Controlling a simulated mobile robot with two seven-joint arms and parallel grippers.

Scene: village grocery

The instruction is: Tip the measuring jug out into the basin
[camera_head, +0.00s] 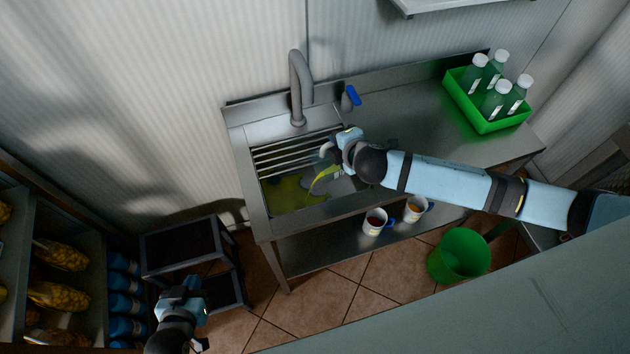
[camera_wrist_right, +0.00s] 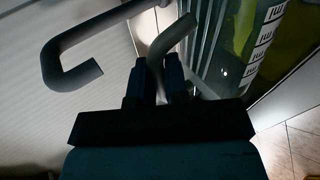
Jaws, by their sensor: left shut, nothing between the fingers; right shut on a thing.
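The clear measuring jug (camera_head: 327,179) is held tilted over the sink basin (camera_head: 268,204). Yellow-green liquid shows in it, and a yellow-green pool lies on the basin floor. My right gripper (camera_head: 328,149) is at the jug's upper side, partly hidden by its own wrist. In the right wrist view its fingers (camera_wrist_right: 160,85) are shut on the jug's grey curved handle (camera_wrist_right: 172,38). The jug's wall there shows black scale marks (camera_wrist_right: 262,45) and yellow-green liquid. My left gripper (camera_head: 190,284) is shut and empty, low at the left, away from the sink.
A grey tap (camera_head: 297,85) with a blue lever stands behind the basin. Bars cross the basin's back part. A green crate (camera_head: 490,124) of bottles stands on the right of the counter. Two mugs (camera_head: 375,222) are on the lower shelf. A green bucket (camera_head: 459,255) stands on the floor.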

